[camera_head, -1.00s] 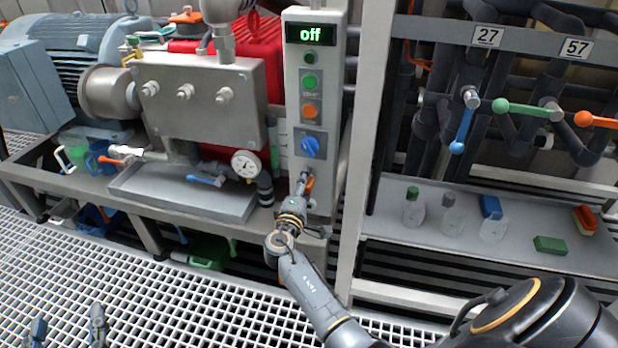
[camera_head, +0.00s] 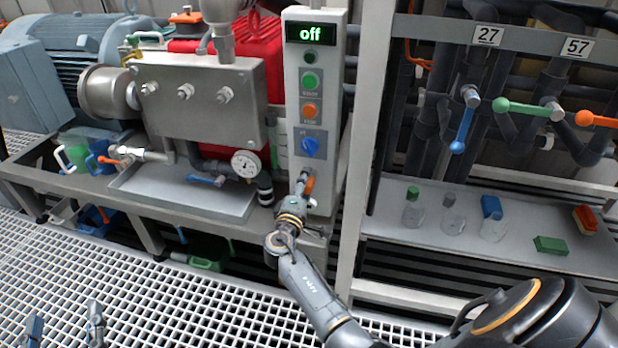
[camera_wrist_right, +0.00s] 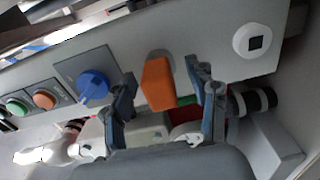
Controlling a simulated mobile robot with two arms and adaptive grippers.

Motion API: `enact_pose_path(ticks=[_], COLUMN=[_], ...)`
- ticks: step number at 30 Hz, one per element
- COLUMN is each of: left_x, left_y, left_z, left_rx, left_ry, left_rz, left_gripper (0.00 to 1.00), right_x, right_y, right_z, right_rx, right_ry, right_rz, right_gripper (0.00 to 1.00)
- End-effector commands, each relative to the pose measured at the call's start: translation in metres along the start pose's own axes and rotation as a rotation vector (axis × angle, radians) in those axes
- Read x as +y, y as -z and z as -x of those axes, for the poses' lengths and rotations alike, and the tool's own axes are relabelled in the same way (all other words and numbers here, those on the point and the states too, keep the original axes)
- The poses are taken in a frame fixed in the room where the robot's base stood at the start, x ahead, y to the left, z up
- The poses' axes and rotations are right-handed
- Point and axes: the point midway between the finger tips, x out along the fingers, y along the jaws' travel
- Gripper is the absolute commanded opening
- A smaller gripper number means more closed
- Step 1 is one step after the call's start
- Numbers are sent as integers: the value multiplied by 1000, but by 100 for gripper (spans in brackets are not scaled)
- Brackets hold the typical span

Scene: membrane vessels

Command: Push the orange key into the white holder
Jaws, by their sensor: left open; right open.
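The orange key (camera_wrist_right: 158,83) sticks out from a grey round mount on the light panel in the right wrist view. It also shows in the head view (camera_head: 309,185), low on the control box. The white holder (camera_wrist_right: 254,40) seems to be the round white piece with a dark square hole, to the right of the key on the same panel. My right gripper (camera_wrist_right: 161,76) is open, one finger on each side of the key, with gaps visible on both sides. My left gripper (camera_head: 65,328) is open and empty over the floor grating, at the bottom left.
The control box (camera_head: 318,155) has a blue rotary switch (camera_head: 310,145), an orange button (camera_head: 309,111) and a green button (camera_head: 309,81). Its display (camera_head: 311,33) reads "off". A frame post (camera_head: 367,140) stands just right. Bottles stand on the shelf (camera_head: 400,232) further right.

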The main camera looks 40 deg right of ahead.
Motion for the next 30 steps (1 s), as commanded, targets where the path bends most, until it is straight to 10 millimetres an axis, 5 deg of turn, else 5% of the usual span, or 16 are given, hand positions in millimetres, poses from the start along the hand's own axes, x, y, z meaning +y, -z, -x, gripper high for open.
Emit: enact_pose_path(ticks=[4, 12, 30], left_x=[0, 0, 0], left_y=[0, 0, -5], left_z=[0, -1, -1], left_rx=[1, 0, -39], left_ry=[0, -1, 1], left_rz=[0, 0, 0], left_gripper=[66, 66, 66], right_x=[0, 0, 0], right_y=[0, 0, 0], right_z=[0, 0, 14], right_rx=[0, 0, 1], right_ry=[0, 0, 0], right_rz=[0, 0, 0], right_gripper=[56, 1, 0])
